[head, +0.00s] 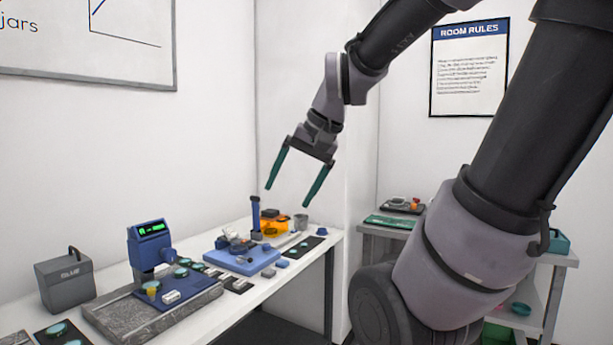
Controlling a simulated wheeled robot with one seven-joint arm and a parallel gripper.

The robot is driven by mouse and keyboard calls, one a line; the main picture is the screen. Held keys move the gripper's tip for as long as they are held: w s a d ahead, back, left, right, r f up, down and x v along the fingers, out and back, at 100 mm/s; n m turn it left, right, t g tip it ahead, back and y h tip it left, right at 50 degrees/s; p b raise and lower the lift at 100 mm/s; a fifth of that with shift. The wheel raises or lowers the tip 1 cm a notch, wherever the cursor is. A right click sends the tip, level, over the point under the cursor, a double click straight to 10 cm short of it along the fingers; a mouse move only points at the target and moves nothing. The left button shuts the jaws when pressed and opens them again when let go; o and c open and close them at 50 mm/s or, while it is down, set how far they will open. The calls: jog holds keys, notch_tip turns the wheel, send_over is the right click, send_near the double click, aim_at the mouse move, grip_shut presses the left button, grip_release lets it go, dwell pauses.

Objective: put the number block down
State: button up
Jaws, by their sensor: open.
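My gripper (289,196) is open, with its two green fingers spread and pointing down. Nothing shows between the fingers. It hangs in the air, well above the far part of the white bench (300,267). A small pale block (171,297) lies on the blue plate of the instrument at the near left, below and left of my gripper. It may be the number block, but its marking is too small to read.
A blue instrument (150,245) with a green display stands on a grey stone base (115,318). A grey box marked GLUE (65,282) is at left. A blue tray (243,262) and an orange item (273,222) sit farther back. A shelf unit (545,290) stands at right.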

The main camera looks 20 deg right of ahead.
jog(key=s+d+r+t, duration=0.1)
jog(key=s+d+r+n+t+h, duration=0.1)
jog(key=shift+s+r, duration=0.2)
jog(key=shift+s, duration=0.15)
